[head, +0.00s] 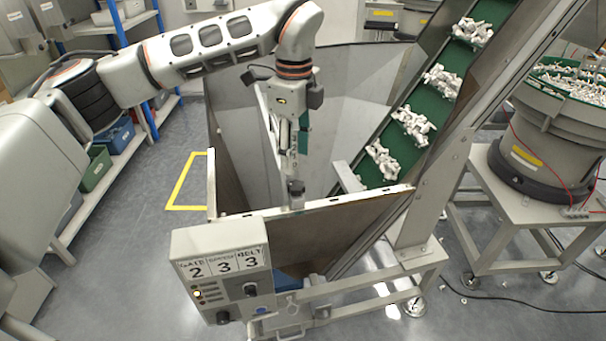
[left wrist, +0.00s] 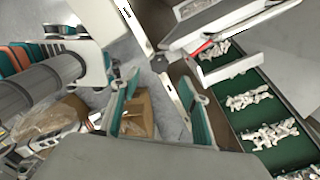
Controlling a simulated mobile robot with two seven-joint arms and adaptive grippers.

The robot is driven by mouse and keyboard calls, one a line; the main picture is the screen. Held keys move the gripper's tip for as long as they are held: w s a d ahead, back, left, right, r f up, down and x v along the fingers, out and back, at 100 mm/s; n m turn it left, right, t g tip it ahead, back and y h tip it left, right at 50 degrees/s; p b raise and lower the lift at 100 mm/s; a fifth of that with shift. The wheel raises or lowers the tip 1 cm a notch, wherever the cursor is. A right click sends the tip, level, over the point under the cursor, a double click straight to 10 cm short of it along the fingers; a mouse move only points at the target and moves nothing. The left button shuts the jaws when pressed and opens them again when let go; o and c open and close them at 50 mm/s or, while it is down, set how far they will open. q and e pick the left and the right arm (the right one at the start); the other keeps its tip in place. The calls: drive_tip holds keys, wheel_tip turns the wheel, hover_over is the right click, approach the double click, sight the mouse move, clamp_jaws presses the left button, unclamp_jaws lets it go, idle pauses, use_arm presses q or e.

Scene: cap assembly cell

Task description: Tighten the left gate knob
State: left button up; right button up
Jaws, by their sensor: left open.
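The left gate knob (head: 296,187) appears as a dark cap on a small metal post at the hopper's front rim. In the left wrist view a small dark knob-like part (left wrist: 159,62) sits at the rim, beyond the fingertips and between their lines. My left gripper (head: 289,165) hangs downward just above the knob, its fingers apart. In the left wrist view the teal-padded fingers of the left gripper (left wrist: 160,88) stand open with nothing held between them. Contact with the knob cannot be told. My right gripper is not in view.
A control box (head: 222,258) with labels and dials stands in front of the hopper wall (head: 350,222). A green conveyor (head: 413,128) with white parts rises to the right. A bowl feeder (head: 545,150) stands further right.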

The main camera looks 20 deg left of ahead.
sight(297, 185)
use_arm(q)
wheel_tip(297, 185, down, 8)
drive_tip(key=shift+r+p, duration=0.2)
drive_tip(key=shift+p, duration=0.45)
drive_tip(key=shift+c, duration=0.3)
drive_tip(key=c, duration=1)
